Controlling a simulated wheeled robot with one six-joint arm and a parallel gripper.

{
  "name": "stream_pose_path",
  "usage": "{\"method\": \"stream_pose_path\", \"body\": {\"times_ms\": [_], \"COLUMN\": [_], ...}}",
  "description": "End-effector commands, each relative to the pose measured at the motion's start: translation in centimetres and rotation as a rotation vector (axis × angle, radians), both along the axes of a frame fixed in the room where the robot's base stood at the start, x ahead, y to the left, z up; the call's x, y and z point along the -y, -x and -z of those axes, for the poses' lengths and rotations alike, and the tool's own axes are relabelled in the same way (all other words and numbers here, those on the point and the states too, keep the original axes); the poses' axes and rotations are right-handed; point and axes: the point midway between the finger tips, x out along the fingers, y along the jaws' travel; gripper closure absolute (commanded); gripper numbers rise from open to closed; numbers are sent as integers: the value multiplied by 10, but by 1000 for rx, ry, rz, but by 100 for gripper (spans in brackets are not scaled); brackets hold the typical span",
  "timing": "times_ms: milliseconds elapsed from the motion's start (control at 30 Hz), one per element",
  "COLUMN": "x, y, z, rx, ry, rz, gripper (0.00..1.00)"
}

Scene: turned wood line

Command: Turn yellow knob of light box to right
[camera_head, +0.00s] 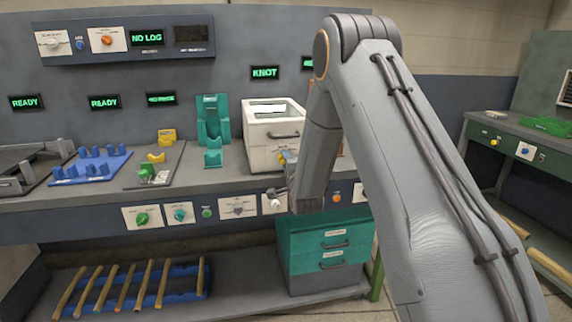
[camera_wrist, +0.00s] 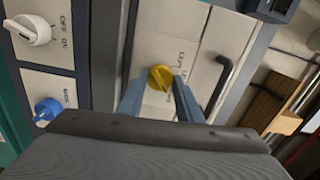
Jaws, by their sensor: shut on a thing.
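The light box (camera_head: 259,126) is a white box with a dark handle, standing on the bench under the KNOT display. Its yellow knob (camera_wrist: 160,77) sits on the white front face, with small printed labels beside it in the wrist view. In the head view the knob (camera_head: 283,157) is small and partly hidden by my arm. My gripper (camera_wrist: 158,84) has its two blue-grey fingers on either side of the knob and is shut on it. The knob's pointer direction is hard to tell.
A black handle (camera_wrist: 218,88) stands close to the right of the knob in the wrist view. A white knob (camera_wrist: 28,30) and a blue knob (camera_wrist: 46,109) are on panels at the left. Teal drawers (camera_head: 325,250) stand below the bench.

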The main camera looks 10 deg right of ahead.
Motion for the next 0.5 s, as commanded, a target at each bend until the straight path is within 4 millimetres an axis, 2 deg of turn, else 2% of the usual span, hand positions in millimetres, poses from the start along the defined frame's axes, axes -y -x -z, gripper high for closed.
{"method": "stream_pose_path", "body": {"times_ms": [500], "x": [1], "y": [0], "z": [1], "rx": [-1], "ry": [-49], "rz": [1], "gripper": [90]}}
